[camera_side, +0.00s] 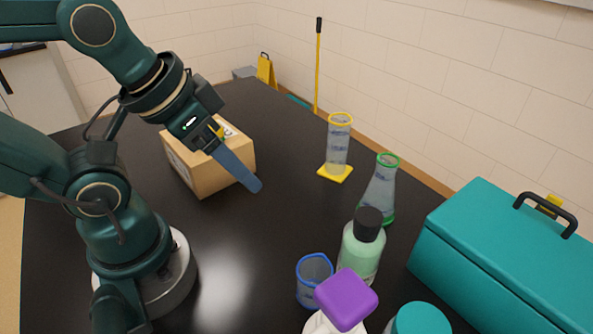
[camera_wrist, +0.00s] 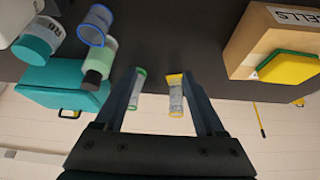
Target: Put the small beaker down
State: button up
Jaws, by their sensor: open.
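The small beaker (camera_side: 313,281) is clear with a blue rim. It stands upright on the black table at the front, beside the green bottle. It also shows at the upper left of the wrist view (camera_wrist: 95,25). My gripper (camera_side: 256,187) is in the air behind and to the left of the beaker, near the cardboard box and well apart from the beaker. In the wrist view my gripper's two fingers (camera_wrist: 161,72) are spread with nothing between their tips.
A green bottle with a black cap (camera_side: 362,247), a purple-topped container (camera_side: 346,299) and a teal-lidded jar (camera_side: 421,319) crowd the beaker. Behind are a green-rimmed flask (camera_side: 380,190) and a yellow-rimmed cylinder (camera_side: 339,147). A teal case (camera_side: 500,265) stands right, a cardboard box (camera_side: 205,172) left.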

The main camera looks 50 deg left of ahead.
jog(key=d+r+n+g+h, duration=0.1)
jog(key=d+n+g+h, duration=0.1)
jog(key=d+n+g, duration=0.15)
jog(key=n+g+h, duration=0.8)
jog(key=n+h, duration=0.2)
send_near(310, 260)
jog(key=shift+d+f+m+t, duration=0.25)
jog(key=shift+f, duration=0.05)
jog(key=shift+s+f, duration=0.1)
jog(key=shift+f, duration=0.1)
jog(key=shift+s+d+f, duration=0.1)
jog(key=shift+d+f, duration=0.05)
jog(key=x, duration=1.1)
jog(key=shift+s+d, duration=0.15)
jog(key=shift+d, duration=0.05)
grip_shut()
